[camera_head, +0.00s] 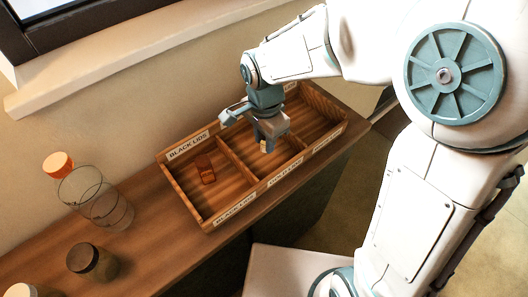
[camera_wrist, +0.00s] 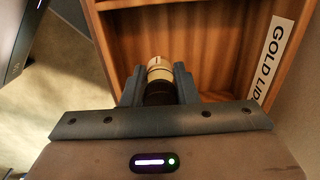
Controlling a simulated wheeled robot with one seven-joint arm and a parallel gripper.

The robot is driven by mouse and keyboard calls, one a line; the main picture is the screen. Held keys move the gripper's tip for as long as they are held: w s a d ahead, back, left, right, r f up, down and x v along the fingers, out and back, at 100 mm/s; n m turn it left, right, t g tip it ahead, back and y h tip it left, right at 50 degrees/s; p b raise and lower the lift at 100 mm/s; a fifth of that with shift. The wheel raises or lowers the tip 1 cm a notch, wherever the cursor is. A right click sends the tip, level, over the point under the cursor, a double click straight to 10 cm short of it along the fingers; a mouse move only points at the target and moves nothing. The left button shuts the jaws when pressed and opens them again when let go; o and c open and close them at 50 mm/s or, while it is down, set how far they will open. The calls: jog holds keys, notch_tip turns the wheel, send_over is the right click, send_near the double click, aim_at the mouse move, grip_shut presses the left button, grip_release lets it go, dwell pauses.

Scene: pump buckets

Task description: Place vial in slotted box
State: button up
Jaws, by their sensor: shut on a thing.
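My gripper (camera_head: 268,138) points down over the middle compartment of the slotted box (camera_head: 185,192). It is shut on a small vial (camera_wrist: 159,73), which shows a pale end and a dark part between the fingers in the wrist view. In the head view only a small pale bit of the vial (camera_head: 264,147) shows under the fingers. The wooden box has three compartments with lid labels. An amber vial (camera_head: 205,168) lies in the left compartment, marked BLACK LIDS. A GOLD LIDS label (camera_wrist: 271,58) shows at the right in the wrist view. I cannot tell whether the held vial touches the box floor.
A dark round jar (camera_head: 90,262) and a white-topped thing (camera_head: 20,290) stand nearer at the lower left. The wall and window sill run behind the wooden counter (camera_head: 150,245).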

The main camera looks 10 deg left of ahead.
jog(key=shift+s+f, duration=0.45)
jog(key=shift+s, duration=0.25)
jog(key=shift+f+p, duration=0.3)
jog(key=shift+f, duration=1.7)
jog(key=shift+f, duration=0.15)
jog(key=o, duration=1)
notch_tip(320, 180, up, 12)
jog(key=shift+d+r, duration=0.1)
jog(key=shift+r, duration=0.1)
